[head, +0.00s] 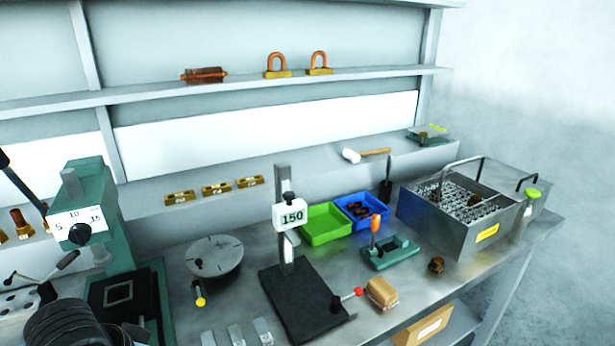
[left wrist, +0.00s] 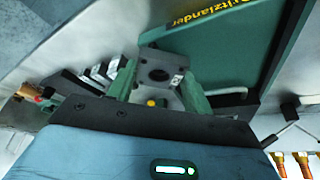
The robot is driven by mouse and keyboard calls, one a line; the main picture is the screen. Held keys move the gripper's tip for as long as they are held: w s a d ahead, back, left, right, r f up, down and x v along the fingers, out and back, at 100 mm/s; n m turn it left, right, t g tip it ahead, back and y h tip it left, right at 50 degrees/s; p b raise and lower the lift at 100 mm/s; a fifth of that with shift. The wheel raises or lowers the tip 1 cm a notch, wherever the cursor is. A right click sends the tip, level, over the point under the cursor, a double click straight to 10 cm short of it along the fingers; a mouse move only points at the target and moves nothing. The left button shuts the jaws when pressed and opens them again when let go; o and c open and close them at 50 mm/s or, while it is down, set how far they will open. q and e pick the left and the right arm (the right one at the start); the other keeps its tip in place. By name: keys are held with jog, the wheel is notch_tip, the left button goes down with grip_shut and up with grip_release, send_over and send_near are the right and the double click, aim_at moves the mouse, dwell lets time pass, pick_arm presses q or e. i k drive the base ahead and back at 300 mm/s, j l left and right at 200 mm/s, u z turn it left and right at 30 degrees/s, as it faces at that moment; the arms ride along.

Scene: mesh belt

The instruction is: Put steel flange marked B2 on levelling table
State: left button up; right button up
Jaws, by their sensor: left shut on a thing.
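In the left wrist view my left gripper (left wrist: 160,80) is shut on a dark, square-edged metal piece with a round hole, which I take for the steel flange (left wrist: 153,58). It sits between the two greenish fingers. A small pale label shows on its side, but its marking is too small to read. In the head view a round grey disc with marks (head: 222,251), probably the levelling table, stands on the bench left of the height gauge. A yellow-tipped handle (head: 199,294) shows in front of it. The right gripper is in neither view.
A green press (head: 110,215) stands left of the disc. The height gauge (head: 290,215) on its black plate (head: 300,305) stands right of it. Several steel blocks (head: 236,335) lie in front. Green (head: 325,238) and blue bins and a steel basket (head: 470,250) are farther right.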

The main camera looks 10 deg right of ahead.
aim_at(429, 132)
jog(key=l+z, duration=0.6)
jog(key=i+l+z, duration=0.2)
jog(key=l, duration=0.15)
jog(key=l+z, duration=0.2)
jog(key=i+l, duration=0.1)
jog(key=l, duration=0.2)
jog(key=i+l, duration=0.1)
jog(key=l, duration=0.2)
jog(key=i+l, duration=0.1)
jog(key=l, duration=0.2)
